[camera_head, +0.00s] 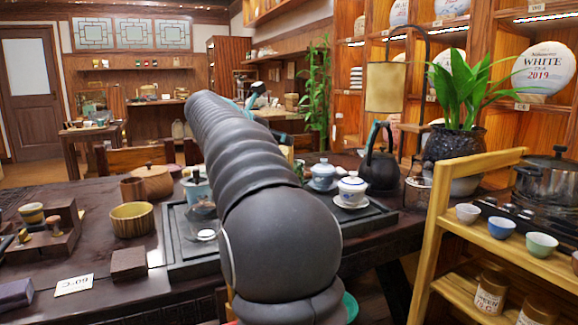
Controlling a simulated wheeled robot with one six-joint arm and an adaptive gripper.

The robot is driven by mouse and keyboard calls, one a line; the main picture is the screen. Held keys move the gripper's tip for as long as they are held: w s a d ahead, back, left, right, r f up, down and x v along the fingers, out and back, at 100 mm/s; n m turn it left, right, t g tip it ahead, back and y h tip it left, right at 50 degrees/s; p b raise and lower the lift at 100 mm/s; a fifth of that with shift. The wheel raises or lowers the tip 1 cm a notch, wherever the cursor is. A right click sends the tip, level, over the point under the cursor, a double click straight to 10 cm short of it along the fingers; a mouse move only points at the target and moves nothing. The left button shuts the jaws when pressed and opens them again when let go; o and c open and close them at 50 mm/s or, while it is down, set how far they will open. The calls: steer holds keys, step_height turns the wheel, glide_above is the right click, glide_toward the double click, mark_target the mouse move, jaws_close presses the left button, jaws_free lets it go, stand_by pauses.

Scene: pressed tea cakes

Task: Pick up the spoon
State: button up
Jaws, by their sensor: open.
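A small, shiny pale shape (206,235) lies on the dark tea tray (180,270), just left of my arm. It may be the spoon, but it is too small to tell. My thick dark ribbed arm fills the middle of the view and reaches up and away over the table. It hides part of the tray and the table behind it. Dark and teal parts of my arm show near its far end. My gripper cannot be made out there, nor its place relative to the spoon.
A bamboo bowl (132,220) and wooden block (129,263) are at left. A wooden shelf (432,230) with cups and a potted plant (455,145) block the right.

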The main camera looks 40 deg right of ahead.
steer(key=shift+x, duration=2.7)
steer(key=shift+w+a+f, duration=0.1)
steer(key=c, duration=0.8)
